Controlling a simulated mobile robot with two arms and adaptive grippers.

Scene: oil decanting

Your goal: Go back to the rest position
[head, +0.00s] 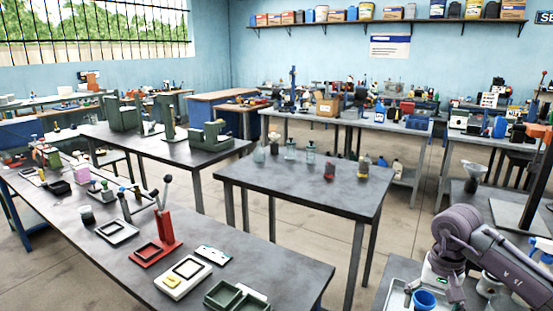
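My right arm, purple-grey, comes in from the lower right edge and bends down toward the bottom edge. No fingers of its gripper can be made out. My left arm and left gripper are out of view. A blue cup (424,299) stands in a light tray (393,297) at the bottom right, just left of my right arm.
A grey table (300,180) with several small bottles stands in the middle. A long table (240,270) at the left holds a red lever press (162,230) and trays. A dark stand (530,200) rises at the right. Bare floor (400,220) shows between the tables.

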